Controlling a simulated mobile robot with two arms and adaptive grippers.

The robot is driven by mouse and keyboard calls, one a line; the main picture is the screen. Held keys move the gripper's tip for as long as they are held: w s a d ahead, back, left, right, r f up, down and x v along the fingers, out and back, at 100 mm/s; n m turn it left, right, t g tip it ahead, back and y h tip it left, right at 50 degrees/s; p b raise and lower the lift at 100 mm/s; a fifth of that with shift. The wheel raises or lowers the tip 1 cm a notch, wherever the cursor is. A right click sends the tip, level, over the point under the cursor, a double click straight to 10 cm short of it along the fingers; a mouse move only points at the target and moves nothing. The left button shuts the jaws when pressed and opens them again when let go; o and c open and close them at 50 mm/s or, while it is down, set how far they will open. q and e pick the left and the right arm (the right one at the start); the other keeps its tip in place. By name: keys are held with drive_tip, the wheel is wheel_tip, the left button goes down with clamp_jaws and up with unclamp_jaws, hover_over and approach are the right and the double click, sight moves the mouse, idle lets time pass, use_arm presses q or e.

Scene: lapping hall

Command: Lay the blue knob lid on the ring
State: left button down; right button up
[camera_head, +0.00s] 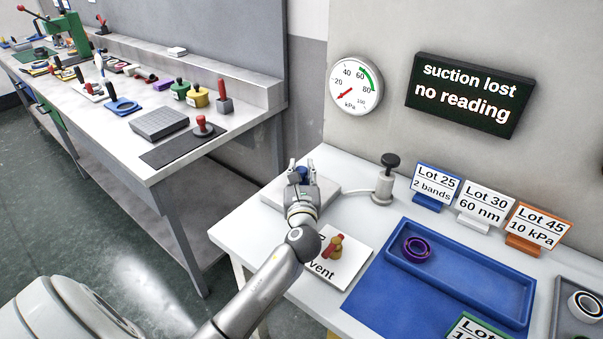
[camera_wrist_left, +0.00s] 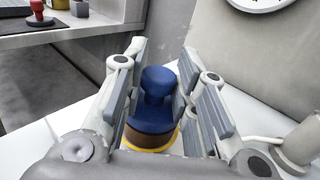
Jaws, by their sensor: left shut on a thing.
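The blue knob lid (camera_wrist_left: 157,97) is between the fingers of my left gripper (camera_wrist_left: 160,85), which is shut on it. In the head view the lid (camera_head: 303,174) shows only as a small blue patch between the fingers of the left gripper (camera_head: 301,170), above a grey plate (camera_head: 329,188). In the wrist view the lid is upright, with a brown band (camera_wrist_left: 148,137) and a yellow rim (camera_wrist_left: 158,148) directly below it. I cannot tell whether these are the ring or whether the lid rests on them. My right gripper is not in view.
A black-knobbed post (camera_head: 384,180) stands close right of the plate. A vent card (camera_head: 345,265) with a red and yellow valve lies nearer. A blue tray (camera_head: 470,287) holds a purple ring (camera_head: 417,247). A dark sign (camera_head: 470,93) reads "suction lost no reading"; a gauge (camera_head: 356,86) hangs beside it.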

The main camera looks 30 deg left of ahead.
use_arm(q)
drive_tip(key=shift+f, duration=0.1)
drive_tip(key=c, duration=1.2)
unclamp_jaws()
drive_tip(key=shift+o, duration=0.2)
drive_tip(key=shift+r, duration=0.2)
drive_tip(key=v, duration=1.2)
drive_tip(key=shift+f, duration=0.1)
